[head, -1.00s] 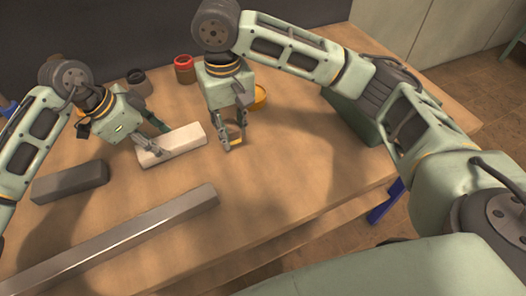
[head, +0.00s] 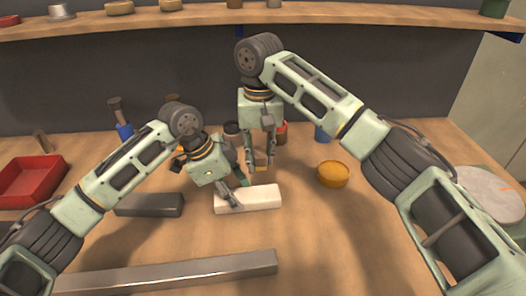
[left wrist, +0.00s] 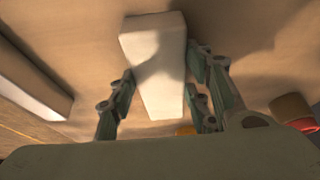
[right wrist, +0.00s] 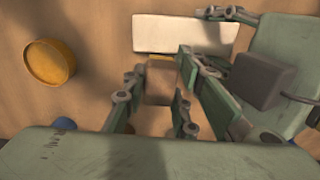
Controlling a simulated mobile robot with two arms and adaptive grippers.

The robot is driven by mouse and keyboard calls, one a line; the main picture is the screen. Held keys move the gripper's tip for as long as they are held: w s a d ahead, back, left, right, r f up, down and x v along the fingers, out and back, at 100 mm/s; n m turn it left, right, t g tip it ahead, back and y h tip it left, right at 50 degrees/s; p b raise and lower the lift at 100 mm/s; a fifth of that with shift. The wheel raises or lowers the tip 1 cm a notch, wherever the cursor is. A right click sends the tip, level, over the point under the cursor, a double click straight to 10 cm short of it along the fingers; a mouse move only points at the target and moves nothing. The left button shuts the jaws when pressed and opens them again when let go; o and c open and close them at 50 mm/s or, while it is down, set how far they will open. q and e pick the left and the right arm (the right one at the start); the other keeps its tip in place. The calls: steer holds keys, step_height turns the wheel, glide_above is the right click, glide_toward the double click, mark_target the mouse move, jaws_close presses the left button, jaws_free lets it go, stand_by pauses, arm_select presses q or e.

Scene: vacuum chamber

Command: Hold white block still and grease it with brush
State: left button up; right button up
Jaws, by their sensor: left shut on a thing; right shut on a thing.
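The white block (head: 262,199) lies on the wooden table in the middle of the head view. My left gripper (head: 238,192) is shut on it, its fingers on either side; the left wrist view shows the block (left wrist: 157,50) between the left fingers (left wrist: 165,90). My right gripper (head: 259,165) is shut on the brush, just behind the block's right half in the head view. Of the brush, a brown piece with a yellow edge (right wrist: 160,82) shows between the fingers in the right wrist view; the rest is hidden. I cannot tell whether it touches the block.
A dark block (head: 150,205) lies left of the white block, and a long metal bar (head: 175,271) lies in front. An orange round dish (head: 333,174) stands to the right. A red tray (head: 32,181) is at far left. Jars stand behind the grippers. The front right table is clear.

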glide_above(261, 186)
steer(key=shift+w+f, duration=0.15)
steer(key=shift+f, duration=1.25)
steer(key=shift+w+f, duration=0.15)
steer(key=shift+f, duration=1.2)
steer(key=shift+s+f, duration=0.6)
steer(key=shift+s, duration=0.2)
steer(key=shift+s+d, duration=0.15)
steer(key=shift+s, duration=2.15)
steer(key=shift+w+a, duration=0.2)
steer(key=shift+w, duration=3.05)
steer(key=shift+d, duration=0.45)
steer(key=shift+s+d, duration=0.15)
steer(key=shift+s, duration=0.2)
steer(key=shift+s+d, duration=0.2)
steer(key=shift+s, duration=2.8)
steer(key=w, duration=0.6)
steer(key=shift+w+a, duration=0.2)
steer(key=shift+a, duration=0.05)
steer(key=shift+w+r, duration=0.1)
steer(key=shift+r, duration=4)
